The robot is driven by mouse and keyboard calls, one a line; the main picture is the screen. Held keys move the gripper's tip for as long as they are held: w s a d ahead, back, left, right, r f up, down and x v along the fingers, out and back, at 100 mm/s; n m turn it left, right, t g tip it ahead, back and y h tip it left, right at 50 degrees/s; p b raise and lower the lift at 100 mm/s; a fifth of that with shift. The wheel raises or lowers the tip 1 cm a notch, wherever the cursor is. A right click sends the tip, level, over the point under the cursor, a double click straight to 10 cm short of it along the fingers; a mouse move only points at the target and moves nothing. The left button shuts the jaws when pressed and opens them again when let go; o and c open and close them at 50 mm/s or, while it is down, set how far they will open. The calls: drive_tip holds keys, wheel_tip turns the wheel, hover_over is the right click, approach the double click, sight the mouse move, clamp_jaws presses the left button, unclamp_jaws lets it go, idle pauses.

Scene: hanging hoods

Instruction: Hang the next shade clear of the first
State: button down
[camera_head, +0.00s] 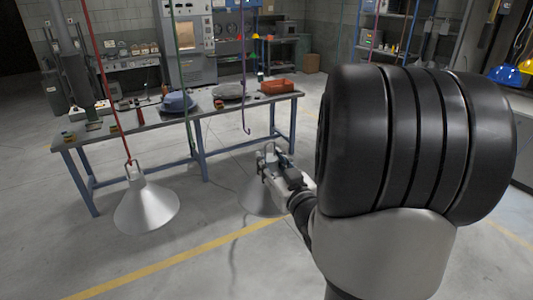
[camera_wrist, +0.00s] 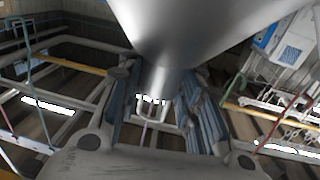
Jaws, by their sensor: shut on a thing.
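A grey cone-shaped shade (camera_head: 147,208) hangs from a red cord (camera_head: 103,80) at the left in the head view. My gripper (camera_head: 275,172) is shut on a second grey shade (camera_head: 258,198), partly hidden behind the gripper and arm. In the wrist view this held shade (camera_wrist: 205,25) fills the top, its narrow neck between the fingers and a small loop at its end. A purple cord (camera_head: 243,75) ends in an open, empty hook (camera_head: 246,130) just above and left of my gripper. A green cord (camera_head: 179,60) hangs between the red and purple cords.
A long workbench (camera_head: 150,122) with blue legs stands behind the shades, carrying an orange tray (camera_head: 277,87) and several tools. Blue and yellow hoods (camera_head: 506,74) show at the far right. The floor below the shades is clear.

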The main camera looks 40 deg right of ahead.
drive_tip(key=shift+w+d+r+p, duration=0.25)
drive_tip(key=shift+w+p, duration=0.25)
drive_tip(key=shift+p, duration=0.9)
drive_tip(key=p+x, duration=0.2)
drive_tip(key=p, duration=0.1)
drive_tip(key=shift+a+f, duration=0.15)
drive_tip(key=shift+a+p+x, duration=0.1)
drive_tip(key=shift+p+x, duration=0.15)
drive_tip(key=shift+x, duration=0.9)
drive_tip(key=shift+a+p+x, duration=0.15)
drive_tip(key=shift+p+x, duration=0.05)
drive_tip(key=shift+x, duration=0.95)
drive_tip(key=shift+f, duration=0.25)
drive_tip(key=shift+w+b, duration=0.35)
drive_tip(key=shift+b, duration=0.1)
drive_tip(key=shift+w, duration=0.15)
drive_tip(key=shift+b+x, duration=0.4)
drive_tip(key=shift+x, duration=0.7)
drive_tip(key=shift+w, duration=0.1)
drive_tip(key=shift+b+x, duration=0.8)
drive_tip(key=shift+x, duration=0.6)
